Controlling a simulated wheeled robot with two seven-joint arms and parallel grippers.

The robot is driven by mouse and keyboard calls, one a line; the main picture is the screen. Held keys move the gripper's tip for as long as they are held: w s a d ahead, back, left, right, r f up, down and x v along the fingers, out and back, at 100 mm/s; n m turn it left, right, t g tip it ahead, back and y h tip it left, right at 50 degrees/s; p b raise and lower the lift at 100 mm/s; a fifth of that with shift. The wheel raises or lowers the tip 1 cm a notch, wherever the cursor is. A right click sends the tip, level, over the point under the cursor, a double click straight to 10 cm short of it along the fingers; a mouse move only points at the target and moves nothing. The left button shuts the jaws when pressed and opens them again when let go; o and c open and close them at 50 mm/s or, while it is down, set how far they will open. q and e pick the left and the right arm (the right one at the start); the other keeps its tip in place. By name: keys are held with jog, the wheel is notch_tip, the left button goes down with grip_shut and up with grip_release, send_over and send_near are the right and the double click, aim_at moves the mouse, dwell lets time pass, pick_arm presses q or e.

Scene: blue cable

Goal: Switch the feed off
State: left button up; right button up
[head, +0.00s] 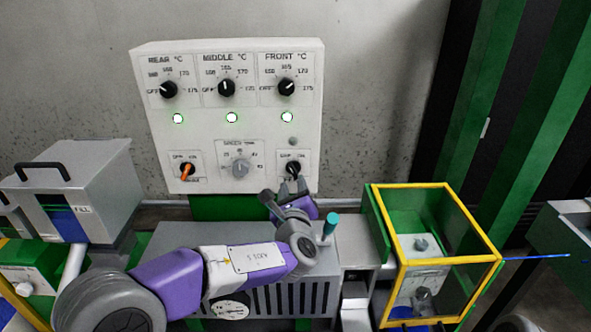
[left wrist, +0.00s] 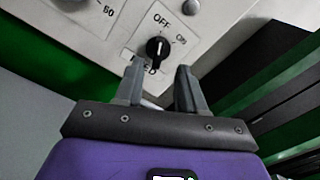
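The feed switch is a black knob (head: 293,169) at the lower right of the white control panel (head: 138,120). In the left wrist view the knob (left wrist: 156,48) sits beyond the fingertips, between the OFF and ON marks above and a partly hidden label below. Its pale line seems to point up towards OFF, but the knob is small and I cannot be sure. My left gripper (head: 291,187) is just below and in front of the knob. In the left wrist view this gripper (left wrist: 160,68) has its fingers apart with nothing between them. My right gripper is not in view.
An orange switch (head: 187,171) and a grey dial (head: 240,168) are left of the feed knob. Three black temperature knobs and lit green lamps are above. A teal-topped lever (head: 330,226) stands right of the gripper, near a yellow-framed guard box (head: 449,261). A blue cable (head: 537,258) is farther right.

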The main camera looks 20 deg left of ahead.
aim_at(292, 172)
pick_arm(q)
jog(key=shift+x, duration=2.95)
jog(key=shift+a, duration=0.1)
grip_shut()
